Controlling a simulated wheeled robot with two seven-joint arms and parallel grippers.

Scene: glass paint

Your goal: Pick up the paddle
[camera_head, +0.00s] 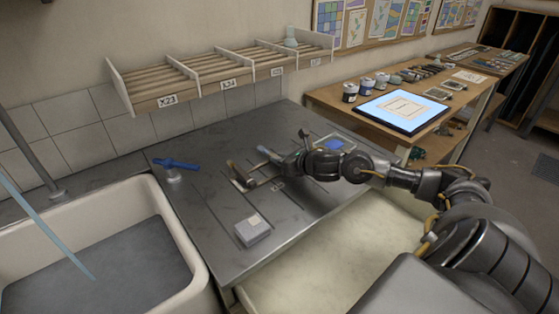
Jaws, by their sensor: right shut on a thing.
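My right gripper (264,170) reaches in from the right, low over the grey metal worktop (205,215). It is shut on a small, slim thing with a brownish end (236,170), which I take to be the paddle. The fingers and wrist hide much of it, and I cannot tell whether it touches the worktop. My left gripper is not in view.
A blue-handled thing (177,164) stands at the worktop's back left. A small grey box (252,230) lies in front. A white sink (195,270) is at left, a slatted rack (200,80) on the wall. A wooden bench (330,98) with jars and a lit panel (402,111) is at right.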

